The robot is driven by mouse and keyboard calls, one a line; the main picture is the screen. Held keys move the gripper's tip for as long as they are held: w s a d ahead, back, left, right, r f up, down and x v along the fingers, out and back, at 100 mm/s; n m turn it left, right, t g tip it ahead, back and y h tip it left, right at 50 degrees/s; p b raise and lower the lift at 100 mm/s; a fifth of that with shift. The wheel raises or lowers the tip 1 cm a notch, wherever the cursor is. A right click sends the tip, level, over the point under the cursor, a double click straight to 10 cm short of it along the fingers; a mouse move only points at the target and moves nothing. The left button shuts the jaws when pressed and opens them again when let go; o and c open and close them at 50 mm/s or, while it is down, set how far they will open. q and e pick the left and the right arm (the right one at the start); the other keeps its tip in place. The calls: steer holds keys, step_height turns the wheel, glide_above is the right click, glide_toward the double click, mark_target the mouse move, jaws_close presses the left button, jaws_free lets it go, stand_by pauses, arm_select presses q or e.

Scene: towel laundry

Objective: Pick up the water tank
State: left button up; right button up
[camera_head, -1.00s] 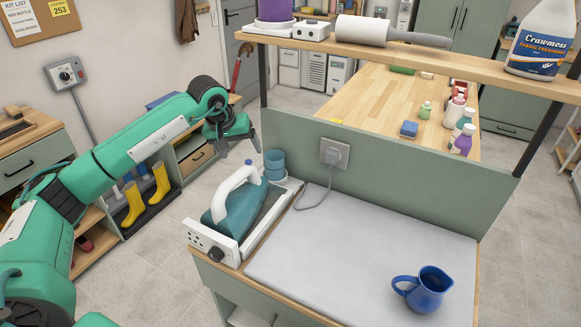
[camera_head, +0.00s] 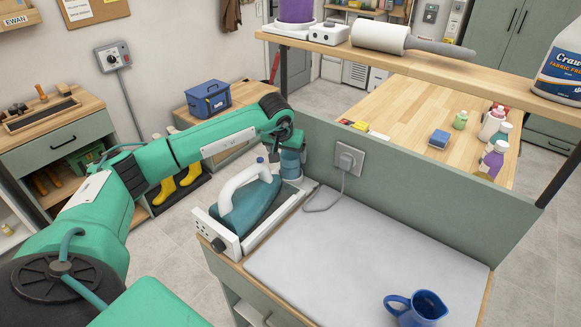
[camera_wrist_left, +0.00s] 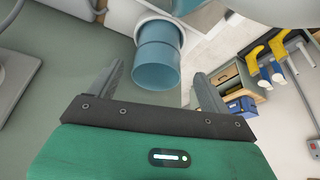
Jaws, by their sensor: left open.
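The water tank looks to be the blue cylinder (camera_head: 291,164) behind the steam iron (camera_head: 252,200); in the head view its top is partly hidden by my gripper. My left gripper (camera_head: 286,150) is right at the tank. In the left wrist view, the tank (camera_wrist_left: 157,62) shows between and beyond the two fingers of my open gripper (camera_wrist_left: 160,80). A gap shows on both sides, and the fingers do not appear to touch it. My right gripper is out of view.
The iron rests in a white base (camera_head: 230,240) at the counter's left end. A green panel (camera_head: 400,180) with a socket and cord rises behind the grey ironing surface (camera_head: 350,255). A blue jug (camera_head: 424,306) stands at front right. A shelf (camera_head: 400,60) runs above.

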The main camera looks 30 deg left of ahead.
arm_select(q)
steer(key=p+x, duration=0.1)
steer(key=x, duration=0.2)
steer(key=shift+w+d+f+p, duration=0.1)
steer(key=shift+d+f+p, duration=0.1)
steer(key=shift+f+p, duration=0.15)
steer(key=shift+w+f, duration=0.1)
steer(key=shift+f, duration=0.3)
steer(key=shift+a, duration=0.1)
steer(key=shift+c, duration=0.2)
steer(key=c, duration=1)
steer(key=shift+c, duration=0.2)
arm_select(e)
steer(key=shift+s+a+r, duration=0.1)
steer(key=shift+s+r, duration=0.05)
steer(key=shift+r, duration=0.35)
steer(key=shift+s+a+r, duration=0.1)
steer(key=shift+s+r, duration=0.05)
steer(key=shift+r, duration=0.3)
